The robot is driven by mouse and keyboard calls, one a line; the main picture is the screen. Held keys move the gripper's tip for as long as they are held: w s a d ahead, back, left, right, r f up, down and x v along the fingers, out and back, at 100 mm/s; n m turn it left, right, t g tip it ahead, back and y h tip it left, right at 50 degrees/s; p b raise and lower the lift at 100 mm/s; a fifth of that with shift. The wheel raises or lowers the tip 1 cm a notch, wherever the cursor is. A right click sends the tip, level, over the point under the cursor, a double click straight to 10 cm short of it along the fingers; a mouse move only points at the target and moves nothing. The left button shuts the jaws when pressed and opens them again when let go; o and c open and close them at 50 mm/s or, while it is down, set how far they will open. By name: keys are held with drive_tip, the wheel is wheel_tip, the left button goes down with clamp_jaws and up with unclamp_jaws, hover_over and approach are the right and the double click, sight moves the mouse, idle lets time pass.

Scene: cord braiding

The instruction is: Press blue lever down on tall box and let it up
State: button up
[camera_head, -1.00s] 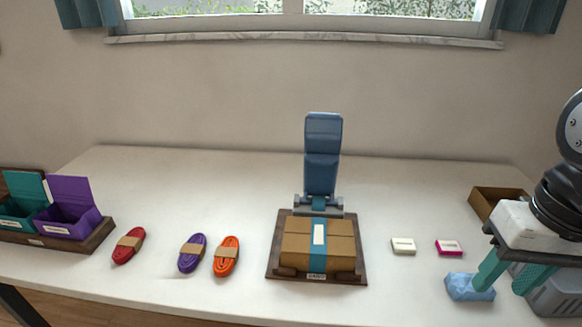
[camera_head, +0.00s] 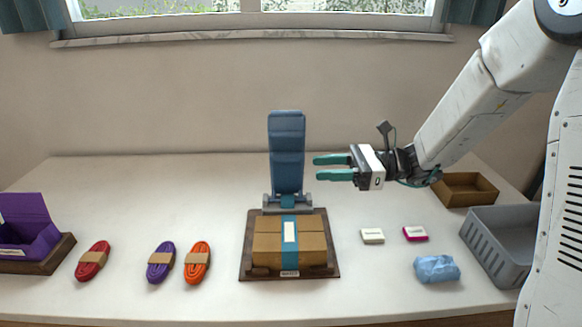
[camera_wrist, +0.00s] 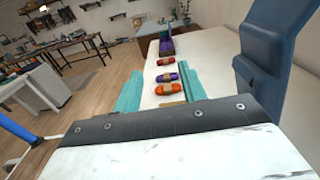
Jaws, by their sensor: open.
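The blue lever (camera_head: 287,150) stands upright, hinged on a grey bracket at the back of a dark wooden base (camera_head: 246,262). A cardboard box (camera_head: 265,245) with a blue strap and a white label sits on that base, in front of the lever. My gripper (camera_head: 316,167) is open and empty, in the air just right of the lever, its teal fingers pointing left. In the wrist view the lever (camera_wrist: 275,45) rises at the right, beside the open fingers (camera_wrist: 162,85); I see no contact.
Red (camera_head: 93,260), purple (camera_head: 161,262) and orange (camera_head: 197,263) cord bundles lie left. A white block (camera_head: 372,236), a pink block (camera_head: 415,234), a blue cloth-like lump (camera_head: 437,268), a grey crate (camera_head: 480,232) and a brown tray (camera_head: 440,190) are right. A purple bin (camera_head: 28,230) stands far left.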

drive_tip(key=a, duration=0.7)
drive_tip(key=shift+w+a, duration=0.3)
drive_tip(key=shift+a, duration=0.05)
clamp_jaws()
unclamp_jaws()
drive_tip(key=shift+d, duration=0.15)
drive_tip(key=d, duration=0.7)
drive_tip(key=shift+s+d, duration=0.15)
drive_tip(key=shift+d, duration=0.15)
